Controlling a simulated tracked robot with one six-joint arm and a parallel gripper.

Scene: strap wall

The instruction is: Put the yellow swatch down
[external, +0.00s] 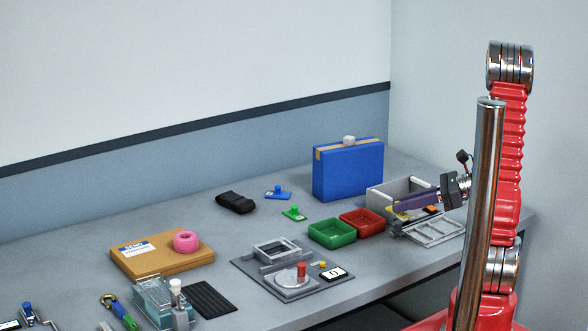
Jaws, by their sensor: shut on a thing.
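My gripper (397,203) reaches in from the right, low over the open grey box (378,193) at the right end of the bench. Its dark fingers point left and look shut. A yellow patch, which looks like the yellow swatch (399,215), shows just under the fingertips at the box's front edge. The fingers hide its upper part, and whether it touches the box is too small to tell. A blue swatch (278,194) and a green swatch (294,214), each with a knob, lie on the bench left of the box.
Green (331,233) and red (362,223) trays stand just left of the box. A blue case (347,170) stands behind them. A grey fixture (288,285) with a red knob lies in front.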

